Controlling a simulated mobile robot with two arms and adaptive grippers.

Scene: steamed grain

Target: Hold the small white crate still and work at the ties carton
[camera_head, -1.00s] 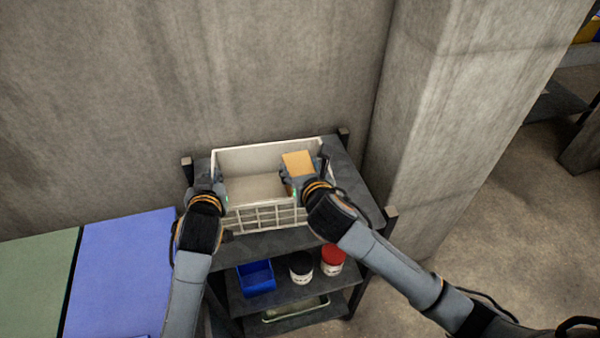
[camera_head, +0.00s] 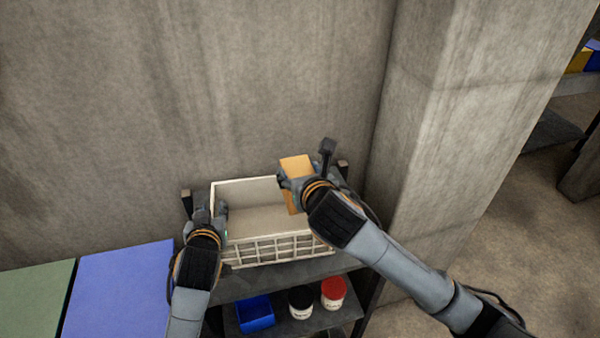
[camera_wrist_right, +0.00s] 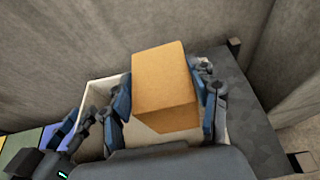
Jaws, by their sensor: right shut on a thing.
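The small white crate (camera_head: 275,248) stands on the top of a dark shelf unit, and its inside looks empty in the head view. The ties carton, an orange-tan box (camera_head: 296,167), is held over the right part of the crate, its top above the back rim. My right gripper (camera_head: 296,185) is shut on it; the wrist view shows the carton (camera_wrist_right: 162,85) between both fingers. My left gripper (camera_head: 212,217) is at the crate's left wall, with fingers seeming to straddle the rim. Whether they are closed on it is unclear.
On the lower shelf are a blue bin (camera_head: 255,313), a black-lidded jar (camera_head: 301,302) and a red-lidded jar (camera_head: 333,293). A concrete wall is close behind, and a pillar (camera_head: 430,130) is to the right. A blue panel (camera_head: 115,290) and a green one lie left.

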